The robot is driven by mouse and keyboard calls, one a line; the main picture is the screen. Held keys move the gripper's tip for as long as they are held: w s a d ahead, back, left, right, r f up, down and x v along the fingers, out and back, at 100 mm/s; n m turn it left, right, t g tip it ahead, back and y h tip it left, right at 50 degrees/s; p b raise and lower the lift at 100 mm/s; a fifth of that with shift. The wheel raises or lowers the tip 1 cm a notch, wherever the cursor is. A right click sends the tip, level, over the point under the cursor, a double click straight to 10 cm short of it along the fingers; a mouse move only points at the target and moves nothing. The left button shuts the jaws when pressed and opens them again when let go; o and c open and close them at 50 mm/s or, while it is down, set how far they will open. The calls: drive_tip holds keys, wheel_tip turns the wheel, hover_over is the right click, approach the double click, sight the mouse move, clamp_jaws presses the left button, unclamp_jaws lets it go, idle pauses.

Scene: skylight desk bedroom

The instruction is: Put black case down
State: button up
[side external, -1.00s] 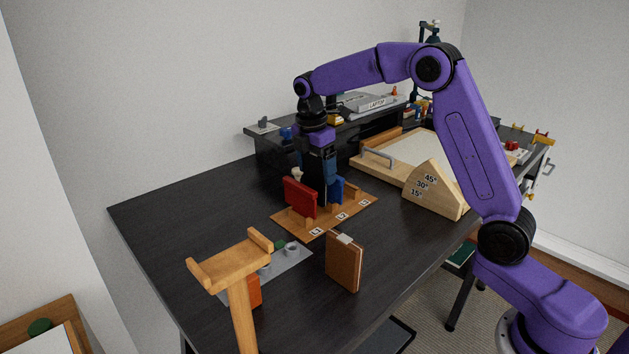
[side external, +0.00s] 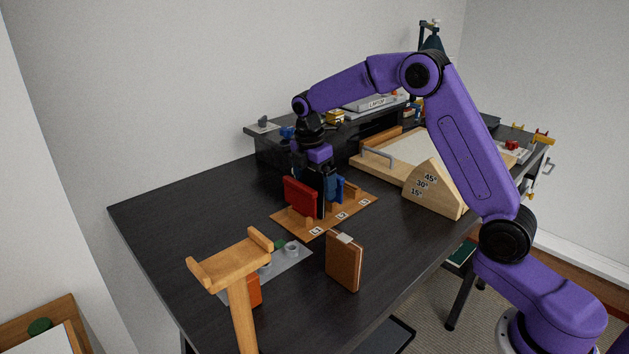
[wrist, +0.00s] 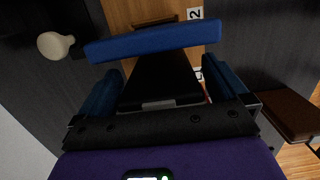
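The black case (wrist: 158,82) sits between the two blue fingers of my gripper (wrist: 163,85) in the wrist view, with a finger against each side edge. In the side external view the black case (side external: 323,192) is upright between the red case (side external: 300,196) and the blue case (side external: 335,189). My gripper (side external: 322,178) points down above the wooden rack (side external: 291,219), which has numbered labels. The blue case (wrist: 150,40) lies just beyond the black one in the wrist view. Whether the black case's lower edge touches the rack is hidden.
A brown notebook (side external: 343,262) stands in front of the rack. A wooden angle block (side external: 437,191) and a tray with a metal handle (side external: 378,155) are to the right. A wooden stand (side external: 232,262) is at front left. The desk's left side is clear.

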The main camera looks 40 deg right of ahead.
wheel_tip(320, 180, up, 12)
drive_tip(key=a, duration=0.2)
drive_tip(key=s+a, duration=0.3)
drive_tip(key=s, duration=0.2)
drive_tip(key=s+a+f+m, duration=0.1)
drive_tip(key=s+a, duration=0.2)
drive_tip(key=s, duration=0.3)
drive_tip(key=s+a+f+m+y, duration=0.1)
drive_tip(key=s+a, duration=0.2)
drive_tip(key=s, duration=0.3)
drive_tip(key=shift+s+f, duration=0.15)
drive_tip(key=shift+f, duration=0.1)
drive_tip(key=s+d+f+m, duration=0.1)
drive_tip(key=s+d+f, duration=0.1)
drive_tip(key=s, duration=0.9)
drive_tip(key=s+d+f+m, duration=0.2)
drive_tip(key=s+f, duration=0.3)
drive_tip(key=s, duration=0.6)
drive_tip(key=shift+s+d+f+y, duration=0.2)
drive_tip(key=shift+d+y, duration=0.2)
drive_tip(key=shift+d, duration=0.05)
